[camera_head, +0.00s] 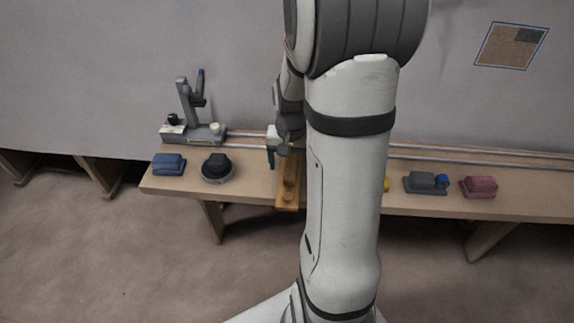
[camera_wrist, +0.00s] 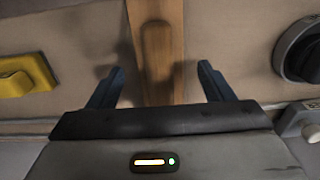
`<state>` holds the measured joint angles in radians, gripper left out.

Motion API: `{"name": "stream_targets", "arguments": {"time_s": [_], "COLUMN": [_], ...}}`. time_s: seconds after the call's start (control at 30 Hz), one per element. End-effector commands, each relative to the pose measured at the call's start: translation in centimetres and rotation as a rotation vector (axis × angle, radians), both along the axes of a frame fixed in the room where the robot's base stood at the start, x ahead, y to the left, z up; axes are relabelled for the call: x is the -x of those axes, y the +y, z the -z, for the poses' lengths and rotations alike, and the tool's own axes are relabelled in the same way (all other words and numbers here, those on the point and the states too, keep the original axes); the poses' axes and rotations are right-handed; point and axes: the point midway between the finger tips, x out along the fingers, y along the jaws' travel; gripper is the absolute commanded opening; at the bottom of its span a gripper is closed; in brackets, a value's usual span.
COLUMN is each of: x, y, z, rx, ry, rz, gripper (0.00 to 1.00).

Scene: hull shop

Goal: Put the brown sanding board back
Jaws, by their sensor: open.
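The brown sanding board (camera_head: 289,190) is a long, narrow wooden piece lying across the workbench, its near end reaching the front edge. Part of it is hidden by my arm and gripper in the head view. In the wrist view the board (camera_wrist: 174,60) runs up the middle with a raised rounded grip on it. My gripper (camera_wrist: 160,78) is open, with one dark finger on each side of the board's line and nothing held. In the head view my gripper (camera_head: 281,157) is over the board's far part. I cannot tell its exact height above it.
On the workbench (camera_head: 250,187) stand a blue block (camera_head: 168,164), a black round tool (camera_head: 217,168), a grey stand (camera_head: 190,115), a grey block (camera_head: 420,183) and a red block (camera_head: 478,187). A yellow block (camera_wrist: 25,75) lies beside the board. Rails run along the back.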

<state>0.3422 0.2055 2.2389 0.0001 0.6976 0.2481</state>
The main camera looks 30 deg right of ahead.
Motion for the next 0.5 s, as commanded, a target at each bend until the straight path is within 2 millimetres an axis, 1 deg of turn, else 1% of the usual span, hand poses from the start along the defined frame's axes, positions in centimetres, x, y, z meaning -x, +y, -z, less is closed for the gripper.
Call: {"name": "stream_targets", "arguments": {"time_s": [0.03,0.2,0.3,0.4,0.5], "x": [-0.1,-0.1,0.0,0.0,0.0], "y": [0.0,-0.1,0.0,-0.1,-0.1], "z": [-1.5,-5.3,-7.2,-8.7,-9.7], "rx": [0.002,0.002,0.001,0.001,0.001], "ry": [-0.005,-0.005,-0.003,-0.003,-0.001], "rz": [0.0,0.001,0.001,0.001,0.001], "gripper": [0.74,0.74,0.74,0.74,0.74]}}
